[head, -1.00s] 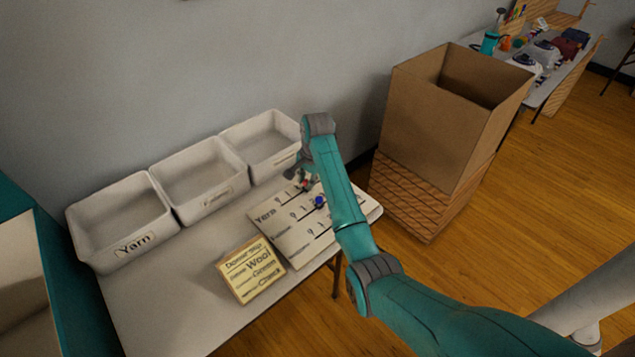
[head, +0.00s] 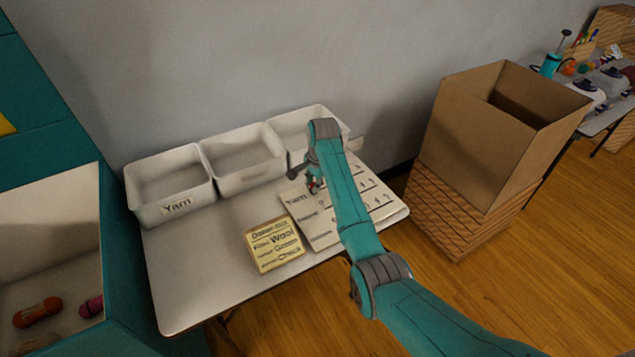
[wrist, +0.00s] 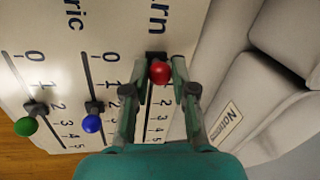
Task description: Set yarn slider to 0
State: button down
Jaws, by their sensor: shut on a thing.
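The slider board (head: 322,238) lies on the table, with "Yarn" on its top row. In the wrist view the red yarn knob (wrist: 160,72) is at the end of its track nearest the "Yarn" lettering, above the visible 1 mark. The 0 mark there is hidden. My gripper (wrist: 159,76) is shut on the red knob, one finger on each side. In the head view my gripper (head: 314,184) is at the board's Yarn row, partly hidden by my arm. The blue knob (wrist: 91,124) and green knob (wrist: 26,126) sit around 2 to 3 on their tracks.
Three white bins stand behind the board, the left one (head: 146,211) labelled Yarn. A yellow sign (head: 259,257) lies left of the board. A cardboard box (head: 463,139) stands on the floor at right. The table's left front (head: 200,285) is clear.

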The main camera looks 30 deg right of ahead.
jog(key=shift+a, duration=0.25)
jog(key=c, duration=1)
grip_release()
jog(key=shift+a, duration=0.1)
jog(key=shift+o, duration=0.2)
jog(key=shift+r, duration=0.3)
notch_tip(320, 180, up, 11)
jog(key=s, duration=0.2)
jog(key=shift+d, duration=0.3)
jog(key=shift+s, duration=0.1)
